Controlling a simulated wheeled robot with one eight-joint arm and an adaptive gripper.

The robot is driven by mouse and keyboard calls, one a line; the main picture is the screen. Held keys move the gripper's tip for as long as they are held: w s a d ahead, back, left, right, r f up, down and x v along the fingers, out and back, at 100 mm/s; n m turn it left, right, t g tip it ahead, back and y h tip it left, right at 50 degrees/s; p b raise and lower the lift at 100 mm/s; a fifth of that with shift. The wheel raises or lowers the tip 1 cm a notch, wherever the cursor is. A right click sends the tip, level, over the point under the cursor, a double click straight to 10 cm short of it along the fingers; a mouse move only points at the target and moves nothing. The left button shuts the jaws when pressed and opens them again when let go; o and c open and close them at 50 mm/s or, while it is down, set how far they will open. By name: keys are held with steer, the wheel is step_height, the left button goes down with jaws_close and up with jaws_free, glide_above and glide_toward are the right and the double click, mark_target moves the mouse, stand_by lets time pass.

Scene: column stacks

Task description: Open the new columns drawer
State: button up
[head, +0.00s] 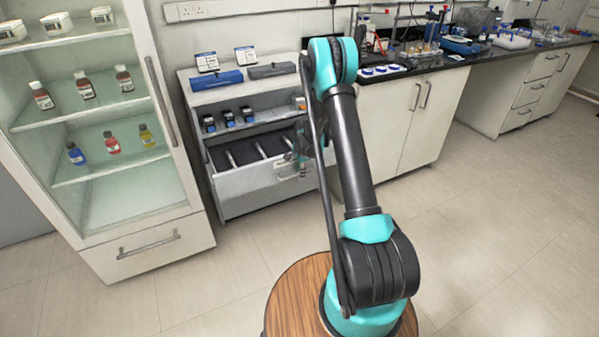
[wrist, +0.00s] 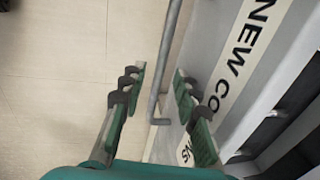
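The new columns drawer (head: 250,182) is the lowest part of the grey shelf unit in the head view. It stands pulled out, with several pale columns (head: 262,150) showing inside. In the wrist view its front carries a "NEW COLUMNS" label (wrist: 238,62), partly covered by a finger, and a grey bar handle (wrist: 166,62). My gripper (wrist: 159,72) is open, with its two fingers apart on either side of the handle's end. Gaps show between the bar and both fingers. In the head view my gripper (head: 302,155) is at the drawer's right end, partly hidden by my arm.
A glass-shelved cabinet (head: 150,245) with bottles stands left of the unit. Lab benches with white cupboards (head: 385,125) stand to the right. The floor in front is clear.

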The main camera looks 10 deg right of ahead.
steer(key=shift+r, duration=0.1)
step_height(320, 180, up, 12)
steer(key=s, duration=0.2)
steer(key=shift+d+f, duration=0.2)
steer(key=shift+d, duration=0.15)
steer(key=shift+s, duration=0.15)
steer(key=s+d+r+n+t, duration=0.1)
steer(key=s+r+n, duration=0.4)
steer(key=s, duration=0.5)
steer(key=s+d+r+n, duration=0.1)
steer(key=s+r+n, duration=0.1)
steer(key=s+r, duration=0.65)
steer(key=s+f+n, duration=0.1)
steer(key=s+n, duration=0.2)
steer(key=s, duration=0.7)
steer(key=s+f+n+t, duration=0.1)
steer(key=s+n, duration=0.3)
steer(key=s, duration=0.6)
steer(key=shift+s+d+f+h, duration=0.3)
steer(key=shift+f, duration=0.25)
